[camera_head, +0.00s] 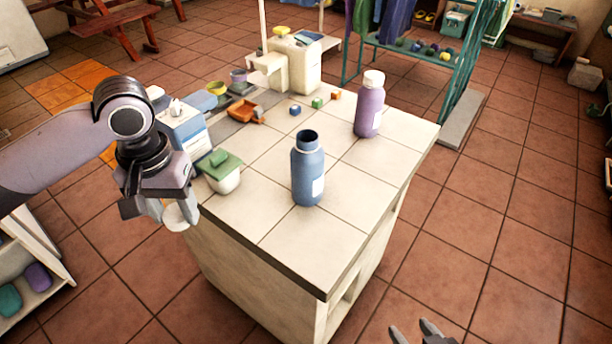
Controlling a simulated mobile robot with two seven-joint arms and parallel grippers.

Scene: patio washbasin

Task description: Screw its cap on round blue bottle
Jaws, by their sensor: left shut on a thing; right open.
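The round blue bottle (306,172) stands upright near the front of the tiled counter, its dark mouth open and a pale label on its side. My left gripper (172,210) is at the counter's left edge, pointing down, left of the bottle and apart from it. It is shut on a round whitish cap (181,215), partly hidden by the fingers. My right gripper (417,332) is open at the bottom edge of the view, below and right of the counter; only its fingertips show.
A purple bottle (369,108) with a white cap stands behind right of the blue bottle. A green-lidded bowl (223,178) and a white-blue box (186,130) are close to my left gripper. Small cubes and an orange scoop (245,112) lie farther back. The counter's front right is clear.

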